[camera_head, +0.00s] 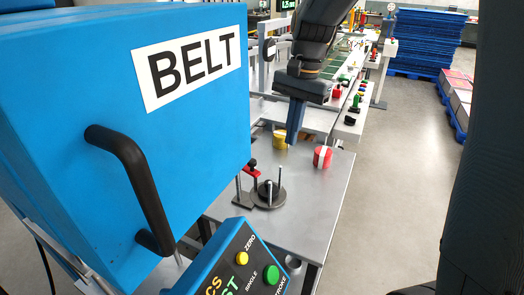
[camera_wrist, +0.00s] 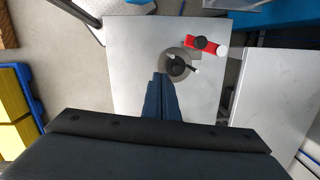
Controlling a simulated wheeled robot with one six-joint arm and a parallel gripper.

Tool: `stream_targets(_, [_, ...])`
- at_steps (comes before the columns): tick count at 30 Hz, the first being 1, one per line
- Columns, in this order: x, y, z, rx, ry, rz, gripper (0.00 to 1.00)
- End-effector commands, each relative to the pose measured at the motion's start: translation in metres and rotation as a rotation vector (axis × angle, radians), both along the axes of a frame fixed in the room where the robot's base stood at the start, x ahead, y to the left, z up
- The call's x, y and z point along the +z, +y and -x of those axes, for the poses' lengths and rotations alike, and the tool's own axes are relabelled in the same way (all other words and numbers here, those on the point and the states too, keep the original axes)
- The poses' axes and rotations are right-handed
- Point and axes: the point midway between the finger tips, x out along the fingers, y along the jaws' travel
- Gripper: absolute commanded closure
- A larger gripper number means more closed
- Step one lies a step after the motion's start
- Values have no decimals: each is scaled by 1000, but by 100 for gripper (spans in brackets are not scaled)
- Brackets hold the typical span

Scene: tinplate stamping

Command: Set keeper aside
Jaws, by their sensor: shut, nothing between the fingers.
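My gripper (camera_head: 294,138) points down over the grey metal table, its fingers together and empty. In the wrist view its fingertips (camera_wrist: 160,77) show just left of a round grey disc (camera_wrist: 167,55) with a black hub and thin pale pins. The disc (camera_head: 276,200) also shows in the head view, with upright posts. Beside it is a red piece (camera_head: 251,172) with a black knob; in the wrist view this red piece (camera_wrist: 190,42) has a white end. Nothing is labelled as the keeper, so I cannot tell which part it is.
A large blue BELT housing (camera_head: 190,130) fills the left. A button panel (camera_head: 240,262) stands in front. Clear floor lies to the right.

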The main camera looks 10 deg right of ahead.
Motion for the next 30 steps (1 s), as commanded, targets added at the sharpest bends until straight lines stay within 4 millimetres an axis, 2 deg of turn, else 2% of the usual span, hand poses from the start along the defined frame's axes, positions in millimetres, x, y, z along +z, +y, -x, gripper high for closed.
stream_targets(1, [11, 6, -17, -65, 22, -13, 100])
stream_targets(4, [32, 15, -35, -175, 68, -33, 100])
stream_targets(8, [49, 22, -46, -254, 106, -46, 100])
stream_targets(12, [54, 24, -48, -277, 119, -49, 100])
stream_targets(23, [48, 24, -47, -276, 118, -48, 100])
stream_targets(26, [38, 26, -45, -275, 121, -48, 100])
stream_targets(30, [15, 31, -41, -275, 121, -47, 100])
